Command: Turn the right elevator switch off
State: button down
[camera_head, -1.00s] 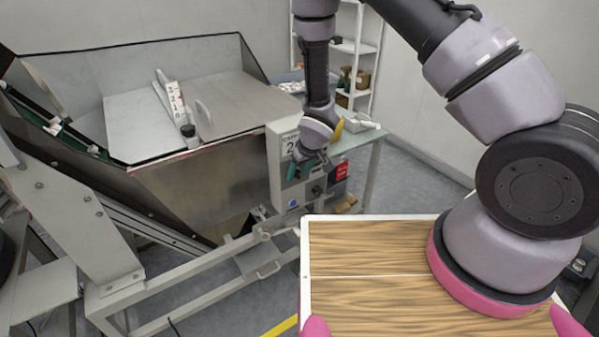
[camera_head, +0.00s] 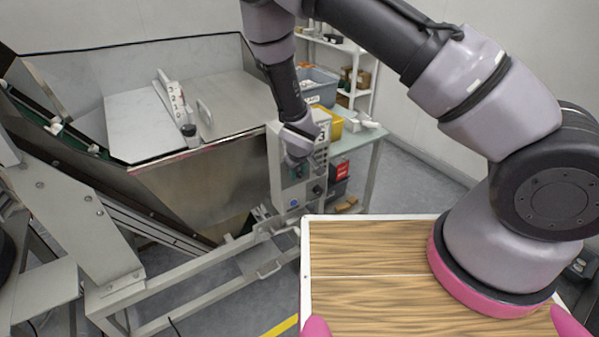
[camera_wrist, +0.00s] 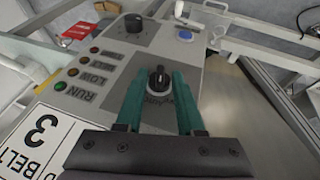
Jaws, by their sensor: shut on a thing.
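A grey control box (camera_head: 277,178) stands beside the steel hopper in the head view, and its panel (camera_wrist: 106,83) fills much of the wrist view. A black switch knob (camera_wrist: 160,80) with a pale dial plate sits on this panel, its pointer running roughly along the picture's vertical. My gripper (camera_wrist: 158,74) has a teal finger on each side of the knob and is shut on it. In the head view my gripper (camera_head: 298,170) is at the box's front, and my wrist hides part of the panel. The label by the knob is too blurred to read surely.
Another black knob (camera_wrist: 133,22), a blue button (camera_wrist: 185,35) and a column of small lamps, the RUN one (camera_wrist: 61,86) green, share the panel. A label with a 3 (camera_wrist: 40,135) is beside my gripper. The steel hopper (camera_head: 205,185) and a frame rail are close by.

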jog(key=t+h, duration=0.2)
jog(key=h, duration=0.1)
jog(key=n+t+h, duration=0.1)
jog(key=shift+s+a+f, duration=0.25)
jog(key=shift+a, duration=0.15)
jog(key=shift+t+h, duration=0.3)
jog(key=c, duration=0.5)
grip_release()
jog(key=shift+c, duration=0.2)
jog(key=v, duration=1)
jog(key=shift+s+r, duration=0.25)
